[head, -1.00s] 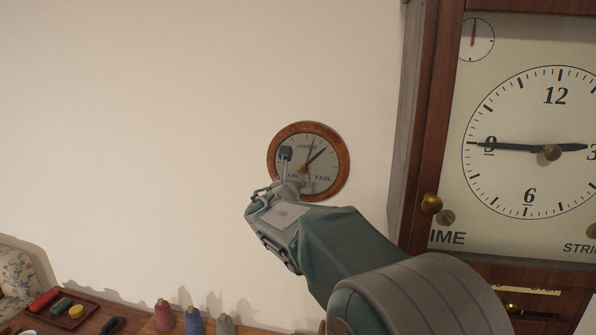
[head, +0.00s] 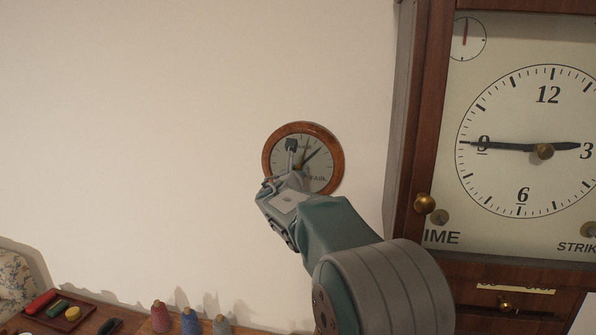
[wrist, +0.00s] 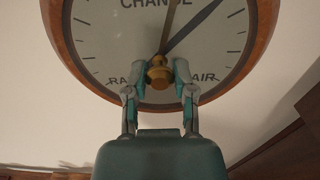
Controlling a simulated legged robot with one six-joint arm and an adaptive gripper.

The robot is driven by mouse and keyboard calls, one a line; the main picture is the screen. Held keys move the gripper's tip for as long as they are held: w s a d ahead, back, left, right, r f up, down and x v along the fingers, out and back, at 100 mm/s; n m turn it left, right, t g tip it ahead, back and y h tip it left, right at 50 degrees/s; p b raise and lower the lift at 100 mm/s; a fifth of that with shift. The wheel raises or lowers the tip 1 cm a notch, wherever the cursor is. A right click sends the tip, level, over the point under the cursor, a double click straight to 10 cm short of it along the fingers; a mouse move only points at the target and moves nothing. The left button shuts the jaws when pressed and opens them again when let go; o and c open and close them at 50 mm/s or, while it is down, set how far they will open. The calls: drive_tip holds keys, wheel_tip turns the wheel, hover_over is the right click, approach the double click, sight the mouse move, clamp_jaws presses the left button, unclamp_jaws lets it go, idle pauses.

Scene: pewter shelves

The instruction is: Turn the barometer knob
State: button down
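The round barometer (head: 339,163) has a brown wooden rim and a pale dial, and hangs on the wall left of the big clock. Its rim fills the top of the wrist view (wrist: 262,22). The brass barometer knob (wrist: 159,74) sits at the dial's centre, with a brass hand and a dark hand behind it. My gripper (wrist: 160,71) is in front of the dial, one finger on each side of the knob, with what looks like a narrow gap on both sides. In the head view my gripper (head: 293,160) covers the dial's lower left and hides the knob.
The large wooden clock (head: 410,150) stands close to the right of my arm, with a brass door knob (head: 425,204) on its frame. The wall left of the barometer is clear.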

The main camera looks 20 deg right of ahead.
idle(0.3)
drive_tip(key=shift+a+m, duration=0.1)
drive_tip(key=shift+m, duration=2.7)
drive_tip(key=shift+c, duration=2.2)
unclamp_jaws()
drive_tip(key=shift+w, duration=0.15)
drive_tip(key=v, duration=1.2)
drive_tip(key=shift+f, duration=0.1)
